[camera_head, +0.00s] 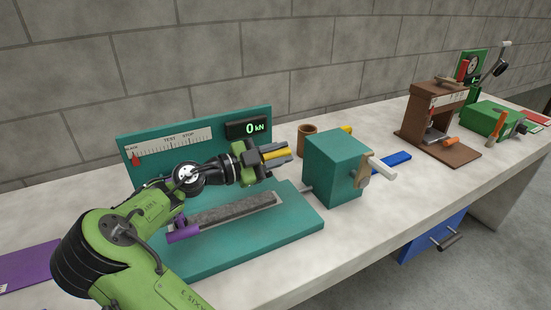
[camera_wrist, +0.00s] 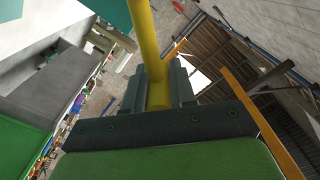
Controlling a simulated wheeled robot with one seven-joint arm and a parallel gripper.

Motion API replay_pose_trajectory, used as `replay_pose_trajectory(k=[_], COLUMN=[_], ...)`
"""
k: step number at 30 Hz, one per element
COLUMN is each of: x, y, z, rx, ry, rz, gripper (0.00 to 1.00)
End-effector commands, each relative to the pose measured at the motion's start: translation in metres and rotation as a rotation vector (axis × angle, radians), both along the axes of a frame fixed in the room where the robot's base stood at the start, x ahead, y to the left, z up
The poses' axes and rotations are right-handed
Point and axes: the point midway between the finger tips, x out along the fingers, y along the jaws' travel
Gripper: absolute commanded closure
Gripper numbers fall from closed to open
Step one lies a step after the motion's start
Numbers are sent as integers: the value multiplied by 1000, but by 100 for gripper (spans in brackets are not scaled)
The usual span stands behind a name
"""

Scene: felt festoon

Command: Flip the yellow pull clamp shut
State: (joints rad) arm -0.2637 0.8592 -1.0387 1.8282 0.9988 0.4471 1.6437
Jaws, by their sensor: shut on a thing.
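The yellow clamp handle (camera_wrist: 148,40) is a round yellow bar that runs up the wrist view between the fingers of my gripper (camera_wrist: 158,88). The fingers are shut on it. In the head view my gripper (camera_head: 268,157) is above the right part of the teal test rig (camera_head: 290,230), with yellow (camera_head: 276,150) showing at its tip. The rest of the clamp is mostly hidden there by the gripper, so its angle is hard to tell. A grey strip (camera_head: 235,208) lies along the rig's base, with a purple block (camera_head: 184,233) at its left end.
A teal box (camera_head: 333,170) with a white-handled crank (camera_head: 382,169) stands right of my gripper. Behind are a display reading 0 kN (camera_head: 249,129) and a brown cup (camera_head: 307,138). A brown press (camera_head: 436,118) and green vise (camera_head: 492,120) stand further right.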

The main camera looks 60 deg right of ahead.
Motion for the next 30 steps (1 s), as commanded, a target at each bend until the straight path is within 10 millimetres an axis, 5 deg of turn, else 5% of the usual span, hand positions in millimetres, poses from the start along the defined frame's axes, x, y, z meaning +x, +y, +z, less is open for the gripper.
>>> replay_pose_trajectory(k=[6, 22, 23, 27, 30], x=[-1, -1, -1, -1, -1], y=[1, 1, 1, 1, 1], z=[-15, -16, -16, -16, -16], rx=[5, 6, 6, 6, 5], ry=[4, 5, 5, 4, 4], rz=[1, 1, 1, 1, 1], gripper=[100, 100, 72, 50, 49])
